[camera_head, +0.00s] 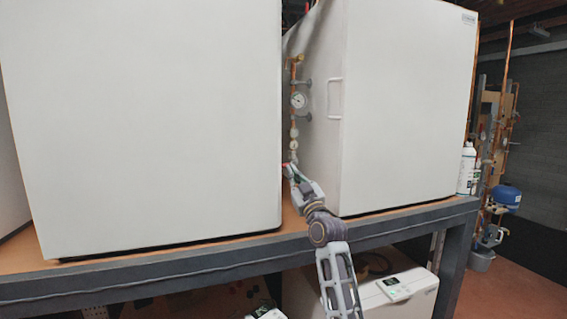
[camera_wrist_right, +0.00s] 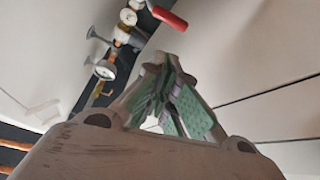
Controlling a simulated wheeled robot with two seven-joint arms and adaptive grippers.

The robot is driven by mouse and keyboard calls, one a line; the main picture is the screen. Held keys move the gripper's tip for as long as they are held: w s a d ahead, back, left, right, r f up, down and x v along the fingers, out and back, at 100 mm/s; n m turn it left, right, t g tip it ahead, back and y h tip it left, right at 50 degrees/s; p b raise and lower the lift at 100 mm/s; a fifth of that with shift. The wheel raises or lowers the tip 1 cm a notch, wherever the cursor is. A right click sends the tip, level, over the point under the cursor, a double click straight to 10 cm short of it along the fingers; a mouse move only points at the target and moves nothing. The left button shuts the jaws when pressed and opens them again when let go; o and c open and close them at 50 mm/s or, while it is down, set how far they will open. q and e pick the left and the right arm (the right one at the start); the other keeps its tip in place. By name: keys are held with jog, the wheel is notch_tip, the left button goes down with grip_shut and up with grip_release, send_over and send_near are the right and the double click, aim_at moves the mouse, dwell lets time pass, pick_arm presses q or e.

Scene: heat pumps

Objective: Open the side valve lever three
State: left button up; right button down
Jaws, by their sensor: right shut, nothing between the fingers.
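A red lever handle (camera_wrist_right: 168,18) shows at the top of the right wrist view, on the copper pipework with round gauges (camera_wrist_right: 105,69). In the head view the pipework with its gauge (camera_head: 298,100) stands in the gap between two white cabinets. My right gripper (camera_head: 290,172) reaches into the lower end of this gap. In the wrist view its green-padded fingers (camera_wrist_right: 168,65) are shut and empty, pointing up just below the red handle and seemingly apart from it. In the head view the lever is mostly hidden at the gripper. My left gripper is not in view.
A large left cabinet (camera_head: 150,120) and a right cabinet (camera_head: 405,110) with a door handle (camera_head: 335,97) flank the narrow gap. Both stand on a grey-edged bench (camera_head: 170,265). A white bottle (camera_head: 466,168) stands at the bench's right end. White equipment (camera_head: 415,285) sits underneath.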

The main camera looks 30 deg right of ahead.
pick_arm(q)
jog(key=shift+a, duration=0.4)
pick_arm(e)
jog(key=shift+s+r+m+t, duration=0.2)
jog(key=shift+r+m, duration=0.2)
jog(key=shift+m, duration=0.15)
jog(key=shift+s+r+m+t, duration=0.2)
jog(key=shift+r+m, duration=0.2)
jog(key=shift+m, duration=0.15)
jog(key=shift+w+d, duration=0.1)
jog(key=shift+p+x, duration=1.35)
jog(key=shift+x, duration=3.6)
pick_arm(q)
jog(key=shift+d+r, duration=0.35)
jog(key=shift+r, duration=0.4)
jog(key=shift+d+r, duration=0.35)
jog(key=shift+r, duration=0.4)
pick_arm(e)
jog(key=shift+w+d+f, duration=0.15)
jog(key=shift+d+f, duration=0.05)
jog(key=shift+f, duration=0.8)
jog(key=shift+w+d+f, duration=0.15)
jog(key=shift+f, duration=0.85)
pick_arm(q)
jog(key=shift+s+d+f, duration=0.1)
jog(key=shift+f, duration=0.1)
pick_arm(e)
jog(key=shift+a+f+n, duration=0.1)
jog(key=shift+n, duration=0.2)
